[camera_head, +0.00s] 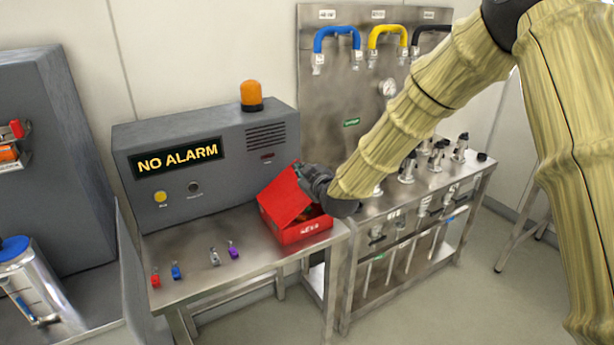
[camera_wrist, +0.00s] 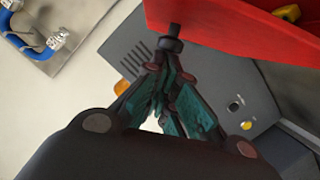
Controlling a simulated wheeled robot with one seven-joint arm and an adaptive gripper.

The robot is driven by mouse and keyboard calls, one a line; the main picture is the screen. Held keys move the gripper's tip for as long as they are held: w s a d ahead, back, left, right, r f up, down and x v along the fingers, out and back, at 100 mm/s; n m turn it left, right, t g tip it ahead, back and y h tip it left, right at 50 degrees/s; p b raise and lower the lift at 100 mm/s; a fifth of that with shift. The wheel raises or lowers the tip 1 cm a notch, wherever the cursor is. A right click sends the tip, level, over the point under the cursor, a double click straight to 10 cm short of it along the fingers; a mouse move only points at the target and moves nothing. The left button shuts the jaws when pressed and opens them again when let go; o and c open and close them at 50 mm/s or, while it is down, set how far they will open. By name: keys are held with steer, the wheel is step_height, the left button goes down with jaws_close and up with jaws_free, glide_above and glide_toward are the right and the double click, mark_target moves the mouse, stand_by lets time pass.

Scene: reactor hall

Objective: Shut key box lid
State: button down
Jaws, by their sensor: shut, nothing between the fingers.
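The red key box (camera_head: 303,230) stands at the right end of the steel table. Its red lid (camera_head: 284,200) is partly open, tilted up at the left and back of the box. My gripper (camera_head: 301,170) is shut and empty at the lid's upper right edge; whether it touches the lid is hard to tell. In the wrist view, my gripper's closed fingers (camera_wrist: 172,42) are close to a red part of the box (camera_wrist: 225,25). My gripper and wrist hide part of the box's right side and opening.
A grey alarm panel reading NO ALARM (camera_head: 180,158) stands behind the table, with an orange beacon (camera_head: 251,96) on top. Small red, blue, grey and purple items, such as the purple one (camera_head: 233,250), lie left of the box. A valve bench (camera_head: 415,185) stands at right.

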steer(key=w+d+f+m+g+y+b, duration=0.1)
steer(key=w+d+f+m+b, duration=0.2)
steer(key=f, duration=0.4)
steer(key=shift+d+f+m+b, duration=0.35)
steer(key=shift+d+m+b, duration=0.15)
steer(key=shift+d+b, duration=0.7)
